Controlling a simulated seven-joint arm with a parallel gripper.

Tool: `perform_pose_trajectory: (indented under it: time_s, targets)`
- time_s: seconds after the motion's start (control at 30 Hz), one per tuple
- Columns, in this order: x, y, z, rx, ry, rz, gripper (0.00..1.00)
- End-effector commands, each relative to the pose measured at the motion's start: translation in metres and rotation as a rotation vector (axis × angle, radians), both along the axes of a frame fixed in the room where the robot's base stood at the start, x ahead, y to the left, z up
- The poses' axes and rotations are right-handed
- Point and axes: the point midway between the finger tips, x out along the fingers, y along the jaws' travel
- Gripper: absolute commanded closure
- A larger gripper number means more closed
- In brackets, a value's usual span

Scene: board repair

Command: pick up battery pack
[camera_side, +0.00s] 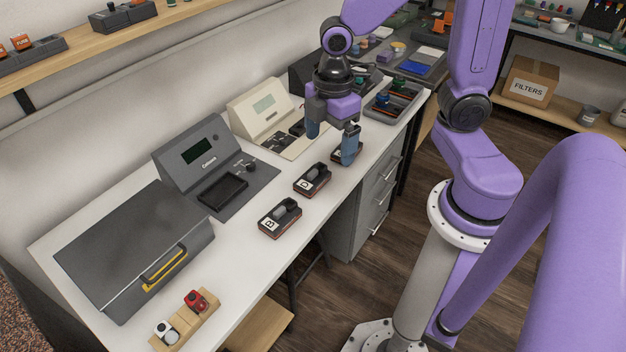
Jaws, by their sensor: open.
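Three similar dark packs with grey grips on top and reddish-brown sides stand in a row along the front of the white bench; I take these as battery packs. The nearest pack (280,218) and the middle pack (312,181) show white labels in front. The far pack (336,156) is partly hidden behind a finger of my gripper (331,138). My gripper points down over the bench at the far pack, its blue fingers apart. One finger is in front of that pack, the other to its left. Whether it touches the pack I cannot tell.
A grey calibration unit (206,152), a cream device (263,108) and a large grey lidded case (133,245) stand along the wall. A wooden block (183,322) with red and white parts is at the near end. A grey tray (394,101) lies beyond my gripper.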

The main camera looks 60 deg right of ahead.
Motion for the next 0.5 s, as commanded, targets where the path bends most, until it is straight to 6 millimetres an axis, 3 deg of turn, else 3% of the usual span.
perform_pose_trajectory:
  time_s: [0.1, 0.3, 0.5]
  targets:
    - [0.034, -0.019, -0.015, -0.006, 0.005, 0.045, 0.04]
    - [0.081, -0.063, -0.04, -0.01, 0.01, 0.137, 0.04]
    - [0.108, -0.104, -0.062, -0.011, 0.013, 0.211, 0.04]
